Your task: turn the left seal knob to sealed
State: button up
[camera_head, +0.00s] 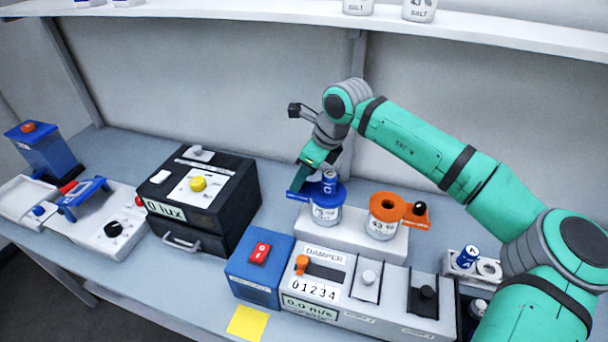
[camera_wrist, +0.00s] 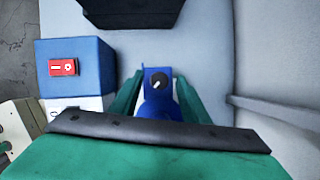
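The left jar (camera_head: 326,216) stands on a white stand with a blue collar (camera_head: 329,194) on top; the collar's arm reaches left. A blue cylinder marked C (camera_head: 329,178) sits upright in the collar. My gripper (camera_head: 300,184) is at the left end of the blue collar. In the wrist view its green fingers (camera_wrist: 157,88) are open on either side of the knob, with gaps visible. In the head view the gripper hides this knob.
The right jar (camera_head: 382,228) has an orange collar (camera_head: 388,205) with a black knob (camera_head: 420,208). A blue box with a red switch (camera_head: 260,253) and the damper panel (camera_head: 325,258) stand in front. A black lux box (camera_head: 232,205) is to the left.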

jog(key=shift+d+r, duration=0.15)
jog(key=shift+r, duration=0.1)
jog(key=v, duration=1)
jog(key=shift+s+r, duration=0.1)
jog(key=shift+s, duration=0.05)
